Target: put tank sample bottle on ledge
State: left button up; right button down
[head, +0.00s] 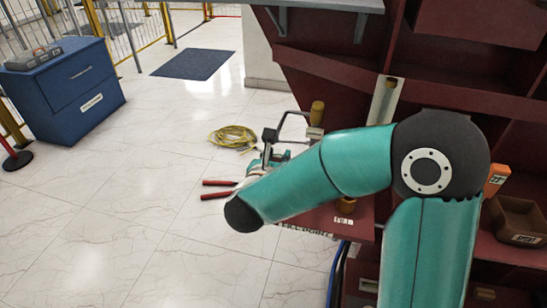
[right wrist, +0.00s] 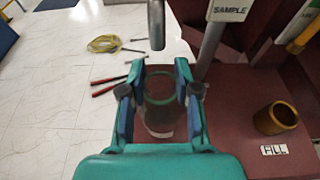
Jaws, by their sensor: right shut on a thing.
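The sample bottle (right wrist: 160,115) is a clear, see-through jar with a greenish rim in the right wrist view. My right gripper (right wrist: 160,70) is shut on it, one finger on each side. The bottle looks upright below a grey metal spout (right wrist: 156,25), near a SAMPLE label. In the head view my right gripper (head: 274,158) is partly hidden behind my own arm, and I cannot make out the bottle there. A grey ledge (head: 325,4) sticks out at the top of the dark red structure. My left gripper is not in view.
A brass cup-shaped fitting (right wrist: 276,118) stands on the red surface by a FILL label. A yellow coil (head: 232,137) and red-handled tool (head: 219,184) lie on the floor. A blue cabinet (head: 66,92) stands left. A brown bin (head: 519,220) is at right.

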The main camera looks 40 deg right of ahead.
jog(key=shift+f, duration=0.1)
jog(key=c, duration=0.8)
grip_release()
